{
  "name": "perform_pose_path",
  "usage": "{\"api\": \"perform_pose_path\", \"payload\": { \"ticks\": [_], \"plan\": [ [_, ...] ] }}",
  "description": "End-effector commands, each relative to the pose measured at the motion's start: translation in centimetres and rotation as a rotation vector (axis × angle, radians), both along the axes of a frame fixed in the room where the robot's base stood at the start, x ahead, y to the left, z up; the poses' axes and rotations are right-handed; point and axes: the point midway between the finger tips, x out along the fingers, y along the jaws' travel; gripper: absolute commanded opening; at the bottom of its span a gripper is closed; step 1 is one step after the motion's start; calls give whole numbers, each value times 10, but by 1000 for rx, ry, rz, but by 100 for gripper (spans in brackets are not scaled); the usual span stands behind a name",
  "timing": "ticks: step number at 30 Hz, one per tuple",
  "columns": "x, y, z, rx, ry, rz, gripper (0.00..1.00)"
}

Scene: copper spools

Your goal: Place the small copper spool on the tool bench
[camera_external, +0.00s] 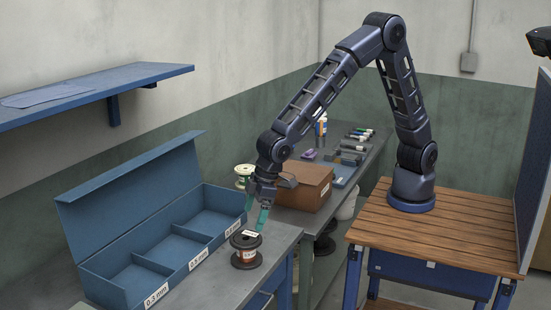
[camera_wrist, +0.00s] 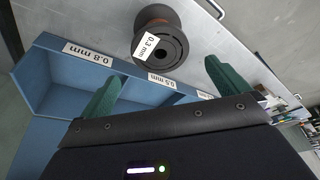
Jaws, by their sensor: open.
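A small copper spool (camera_external: 246,257) with dark flanges stands upright on the grey bench top (camera_external: 283,236), in front of the blue box. In the wrist view the spool (camera_wrist: 158,37) shows a white 0.3 mm label on its end. My gripper (camera_external: 256,214) is open with its green fingers pointing down, just above the spool; nothing is between the fingers. In the wrist view the gripper (camera_wrist: 164,78) has its fingertips apart, with the spool beyond them. Farther back is another bench (camera_external: 372,148) carrying several tools.
An open-lidded blue box (camera_external: 128,240) with labelled, empty-looking compartments stands left of the spool. A brown box (camera_external: 303,185) and a pale spool (camera_external: 243,170) stand behind my gripper. A blue shelf (camera_external: 95,95) hangs on the left wall. Bench top right of the spool is clear.

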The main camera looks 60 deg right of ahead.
Motion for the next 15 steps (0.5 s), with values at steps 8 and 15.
{"api": "perform_pose_path", "payload": {
  "ticks": [8, 15],
  "plan": [
    [-1, -1, 4, 0, 0, 0, 100],
    [22, -37, 29, 8, -1, -43, 100]
  ]
}}
